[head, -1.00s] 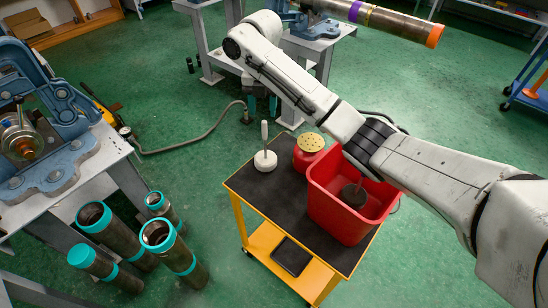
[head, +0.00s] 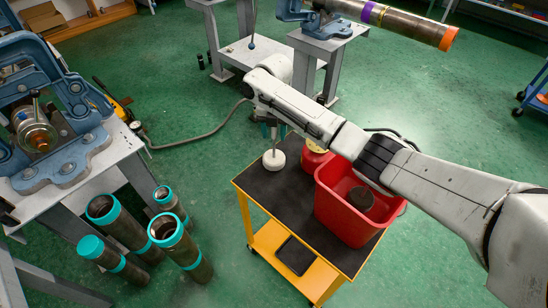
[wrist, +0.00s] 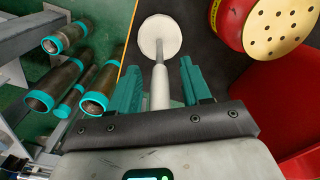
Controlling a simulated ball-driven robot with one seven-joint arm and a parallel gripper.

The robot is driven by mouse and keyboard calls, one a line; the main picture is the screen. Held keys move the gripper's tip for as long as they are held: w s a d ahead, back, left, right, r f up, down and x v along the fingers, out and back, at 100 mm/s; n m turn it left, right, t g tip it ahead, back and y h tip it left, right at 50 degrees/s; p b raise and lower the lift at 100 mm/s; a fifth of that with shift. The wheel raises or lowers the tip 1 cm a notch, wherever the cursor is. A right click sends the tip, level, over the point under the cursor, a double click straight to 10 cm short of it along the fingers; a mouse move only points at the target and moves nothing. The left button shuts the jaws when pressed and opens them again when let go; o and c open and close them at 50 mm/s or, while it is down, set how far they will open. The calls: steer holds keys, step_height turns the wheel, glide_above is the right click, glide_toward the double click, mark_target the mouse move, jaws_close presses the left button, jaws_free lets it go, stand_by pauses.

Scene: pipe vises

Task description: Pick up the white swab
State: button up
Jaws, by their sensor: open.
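The white swab (head: 274,160) stands on the black top of the yellow cart, with a round white head at the bottom and a handle rising from it. In the wrist view, its head (wrist: 160,36) is ahead of the fingers. Its pale handle lies between the two teal fingers, with a gap on each side. My gripper (head: 270,130) is open, pointing down around the upper handle. It also shows in the wrist view (wrist: 162,82). In the head view, the gripper and wrist hide the handle's top.
A red can with a perforated yellow top (wrist: 277,27) stands close to the right of the swab, partly behind my arm. A red bin (head: 342,226) with a dark object inside is farther right on the cart (head: 262,188). Several teal-ended pipes (head: 122,226) stand on the floor at left.

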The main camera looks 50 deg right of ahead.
steer(key=shift+f, duration=0.1)
jaws_close()
stand_by(0.4)
